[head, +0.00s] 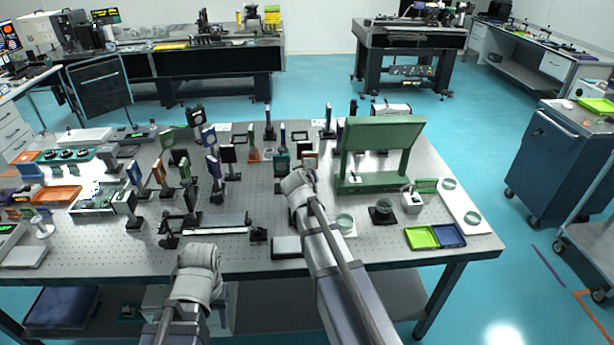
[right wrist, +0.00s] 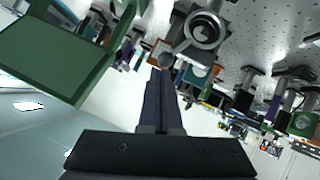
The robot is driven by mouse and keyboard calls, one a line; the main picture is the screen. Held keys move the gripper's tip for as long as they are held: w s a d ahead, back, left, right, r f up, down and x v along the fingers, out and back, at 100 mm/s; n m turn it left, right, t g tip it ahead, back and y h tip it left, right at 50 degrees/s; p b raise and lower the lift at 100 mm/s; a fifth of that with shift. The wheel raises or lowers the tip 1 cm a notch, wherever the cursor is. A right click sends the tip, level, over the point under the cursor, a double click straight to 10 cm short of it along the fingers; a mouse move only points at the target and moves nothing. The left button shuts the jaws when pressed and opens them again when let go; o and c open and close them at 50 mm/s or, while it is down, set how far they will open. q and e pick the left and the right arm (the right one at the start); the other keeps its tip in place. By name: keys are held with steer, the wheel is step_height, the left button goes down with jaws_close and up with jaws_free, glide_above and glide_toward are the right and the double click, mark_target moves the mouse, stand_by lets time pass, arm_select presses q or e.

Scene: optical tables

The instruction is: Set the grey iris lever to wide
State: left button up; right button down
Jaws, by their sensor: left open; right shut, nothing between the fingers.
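The iris (right wrist: 203,30) is a grey ring with a dark round opening, at the top of the right wrist view. Its grey lever ends in a small round knob (right wrist: 166,59) at the ring's lower left. My right gripper (right wrist: 159,72) is shut and empty. Its fingertips are close to the knob in the picture; I cannot tell if they touch. In the head view my right wrist reaches to the table's middle and hides the iris. My left gripper (head: 199,247) is low over the table's front edge, far from the iris, its fingers mostly hidden by the wrist.
Several post-mounted optics (head: 212,170) crowd the table left of my right wrist. A green frame (head: 383,132) stands close on the right; it also shows in the right wrist view (right wrist: 60,50). A dark rail (head: 215,230) lies before my left gripper. Lime and blue trays (head: 436,237) lie front right.

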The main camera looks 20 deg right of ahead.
steer(key=shift+r+p, duration=0.6)
steer(key=shift+r, duration=0.1)
